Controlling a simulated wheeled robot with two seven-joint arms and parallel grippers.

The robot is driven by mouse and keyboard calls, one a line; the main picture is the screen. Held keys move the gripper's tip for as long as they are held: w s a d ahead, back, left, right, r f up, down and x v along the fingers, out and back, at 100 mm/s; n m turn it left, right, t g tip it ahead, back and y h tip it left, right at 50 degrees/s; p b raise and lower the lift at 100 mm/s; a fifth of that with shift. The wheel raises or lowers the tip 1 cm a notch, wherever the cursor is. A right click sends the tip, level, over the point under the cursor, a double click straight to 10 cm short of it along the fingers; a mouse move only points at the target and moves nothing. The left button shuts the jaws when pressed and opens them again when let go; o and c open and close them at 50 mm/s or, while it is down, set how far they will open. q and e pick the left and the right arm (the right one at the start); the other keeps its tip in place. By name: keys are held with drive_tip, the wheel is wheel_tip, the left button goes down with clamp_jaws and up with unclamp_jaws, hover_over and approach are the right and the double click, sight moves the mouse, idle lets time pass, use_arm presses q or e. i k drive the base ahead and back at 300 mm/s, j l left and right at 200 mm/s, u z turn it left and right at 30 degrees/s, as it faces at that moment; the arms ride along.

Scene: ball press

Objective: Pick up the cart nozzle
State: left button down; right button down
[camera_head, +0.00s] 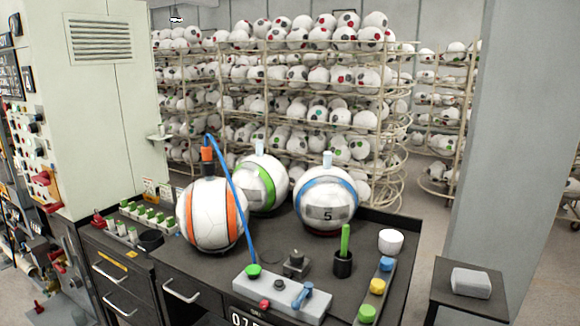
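An orange and black nozzle-like fitting (207,160) stands upright on top of the orange-striped ball (204,214). A blue hose (236,190) arcs from it down to a light grey control box (278,294). A green stick (345,240) stands upright in a black cup (343,265) at the right of the cart. I cannot tell for sure which part is the cart nozzle; the hosed fitting looks most like one. Neither of my grippers is in view.
The dark cart top (385,222) also carries green-striped (270,187) and blue-striped (326,202) balls, a white cup (390,242) and a button strip (377,287). A small side table (450,300) holds a grey block (471,283). Ball racks (380,120) stand behind; a cabinet (100,130) stands left.

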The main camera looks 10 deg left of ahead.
sight(208, 167)
drive_tip(key=i+j+z, duration=0.2)
drive_tip(key=j, duration=0.95)
drive_tip(key=i+j+z, duration=0.2)
drive_tip(key=j, duration=0.95)
drive_tip(key=j+z, duration=0.2)
drive_tip(key=j, duration=0.95)
